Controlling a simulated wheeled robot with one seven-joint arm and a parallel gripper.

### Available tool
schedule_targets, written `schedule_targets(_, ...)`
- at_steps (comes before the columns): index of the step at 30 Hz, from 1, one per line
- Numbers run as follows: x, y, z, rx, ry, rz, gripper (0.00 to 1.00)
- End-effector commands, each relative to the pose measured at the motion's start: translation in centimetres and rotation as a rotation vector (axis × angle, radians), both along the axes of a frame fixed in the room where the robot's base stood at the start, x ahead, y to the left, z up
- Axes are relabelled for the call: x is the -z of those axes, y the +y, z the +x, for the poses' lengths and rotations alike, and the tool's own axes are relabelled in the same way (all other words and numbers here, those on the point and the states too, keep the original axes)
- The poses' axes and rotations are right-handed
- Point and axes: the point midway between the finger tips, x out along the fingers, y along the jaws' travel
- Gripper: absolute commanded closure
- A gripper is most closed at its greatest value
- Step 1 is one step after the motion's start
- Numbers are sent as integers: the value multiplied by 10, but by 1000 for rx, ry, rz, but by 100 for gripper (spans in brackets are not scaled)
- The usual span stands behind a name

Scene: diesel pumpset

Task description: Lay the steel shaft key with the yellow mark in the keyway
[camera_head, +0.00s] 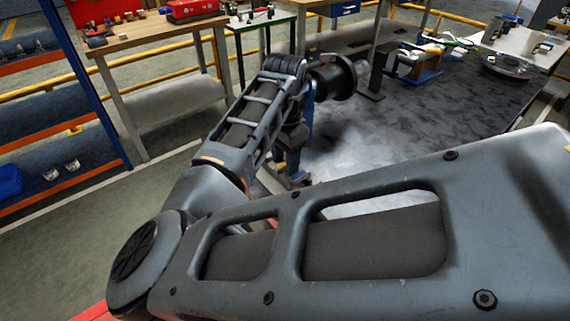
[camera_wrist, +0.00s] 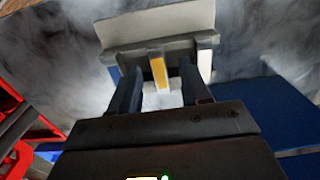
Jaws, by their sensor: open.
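In the wrist view, a key with a yellow mark (camera_wrist: 158,73) shows between the two fingers of my gripper (camera_wrist: 160,85). It stands out from the near side of a pale grey block (camera_wrist: 150,28). My gripper is open, with a visible gap on each side of the key. In the head view, my forearm and wrist hide most of the gripper and the key. A dark round flange with a grey shaft end (camera_head: 360,69) shows just right of my wrist. I cannot make out a keyway.
A pale bar (camera_wrist: 205,65) stands close to the right finger. A blue surface (camera_wrist: 268,108) lies to the right, and a red frame (camera_wrist: 18,112) to the left. In the head view, a wooden workbench (camera_head: 150,32) and a blue-and-orange rack (camera_head: 95,100) stand at left.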

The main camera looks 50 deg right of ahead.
Motion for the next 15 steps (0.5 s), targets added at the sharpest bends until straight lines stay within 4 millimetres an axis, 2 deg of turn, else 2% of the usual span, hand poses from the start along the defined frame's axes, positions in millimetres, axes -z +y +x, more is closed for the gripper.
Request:
schedule_targets(5,0,0,0,0,0,-1,53)
schedule_targets(15,0,0,0,-1,0,-1,86)
